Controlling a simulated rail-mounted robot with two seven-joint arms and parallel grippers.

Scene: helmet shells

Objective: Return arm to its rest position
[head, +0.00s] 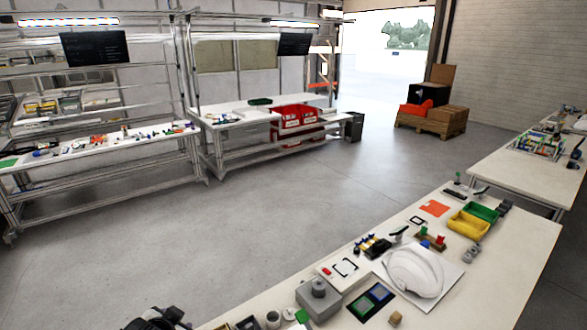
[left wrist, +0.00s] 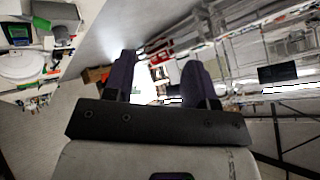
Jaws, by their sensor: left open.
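My left gripper (left wrist: 160,78) shows in the left wrist view with its two dark fingers spread apart. Nothing is between them, and they point out over the room, away from the table top. A white helmet shell (head: 413,272) lies on a white board on the near table (head: 522,246) in the head view. What looks like the same shell (left wrist: 22,66) is at the left of the wrist view, apart from the fingers. A dark piece of my own arm shows at the bottom edge of the head view. My right gripper is in neither view.
Yellow (head: 468,225) and green (head: 482,212) bins, a grey block with a knob (head: 318,300) and several small parts crowd the near table. A red crate (head: 294,118) sits on a far bench. A loaded pallet (head: 431,122) stands beyond. The grey floor (head: 270,205) between is clear.

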